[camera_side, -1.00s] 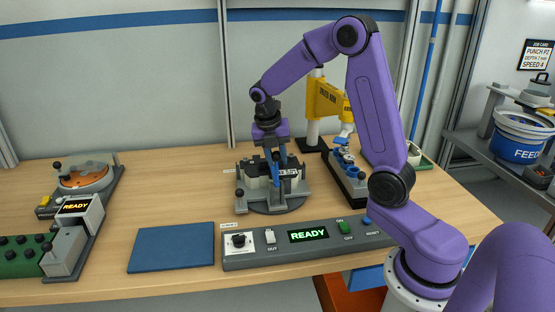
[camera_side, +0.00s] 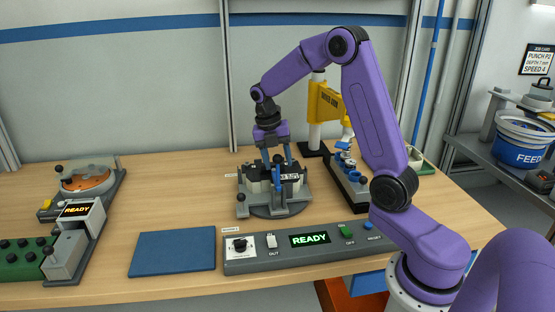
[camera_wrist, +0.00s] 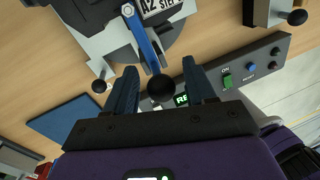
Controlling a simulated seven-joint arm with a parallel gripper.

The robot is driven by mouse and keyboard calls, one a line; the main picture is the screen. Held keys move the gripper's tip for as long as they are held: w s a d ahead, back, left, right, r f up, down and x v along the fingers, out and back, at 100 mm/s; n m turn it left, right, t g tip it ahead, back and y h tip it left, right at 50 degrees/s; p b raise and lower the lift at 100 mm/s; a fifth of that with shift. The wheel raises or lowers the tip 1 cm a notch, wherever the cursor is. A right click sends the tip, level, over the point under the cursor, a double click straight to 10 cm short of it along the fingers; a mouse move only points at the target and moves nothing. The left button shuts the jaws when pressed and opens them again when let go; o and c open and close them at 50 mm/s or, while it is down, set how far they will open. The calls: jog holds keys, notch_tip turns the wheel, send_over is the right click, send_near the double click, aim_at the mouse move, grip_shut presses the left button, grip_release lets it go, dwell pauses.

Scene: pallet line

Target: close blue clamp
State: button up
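The blue clamp (camera_side: 277,178) is a blue lever on a grey fixture (camera_side: 247,203) that holds a dark block with a white label. In the wrist view the blue lever (camera_wrist: 143,40) ends in a black knob that points toward the camera. My gripper (camera_side: 277,158) is just above the fixture with its two blue fingers spread. In the wrist view my gripper (camera_wrist: 160,80) is open, with the knob in the gap between the fingers, apart from both. Whether the lever is fully down cannot be told.
A grey control panel (camera_side: 270,262) with a green READY display lies in front of the fixture. A blue mat (camera_side: 172,252) is to its left. A dark rack (camera_side: 348,185) and a yellow press (camera_side: 325,101) stand right and behind. Free table lies left of the fixture.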

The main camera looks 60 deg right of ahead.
jog(key=shift+a, duration=0.1)
notch_tip(320, 180, up, 17)
jog(key=w+a, duration=0.2)
jog(key=shift+w, duration=0.35)
jog(key=shift+a, duration=0.1)
dwell(0.5)
jog(key=s+a+f+m+t, duration=0.1)
jog(key=s+a+f+m, duration=0.2)
jog(key=s+a, duration=0.4)
jog(key=s+a+f+m+t, duration=0.1)
jog(key=s+a+f+m, duration=0.2)
jog(key=s+a, duration=0.35)
jog(key=s+a+f+m+y, duration=0.1)
jog(key=s+f+m, duration=0.2)
jog(key=s, duration=0.6)
jog(key=s+a+f+m, duration=0.1)
jog(key=s+f+m, duration=0.2)
jog(key=s, duration=0.6)
notch_tip(320, 180, down, 2)
jog(key=shift+s+a+f+y, duration=0.1)
jog(key=shift+s+a+y, duration=0.2)
jog(key=shift+a+y, duration=0.1)
jog(key=shift+w+d, duration=0.1)
jog(key=shift+w, duration=0.05)
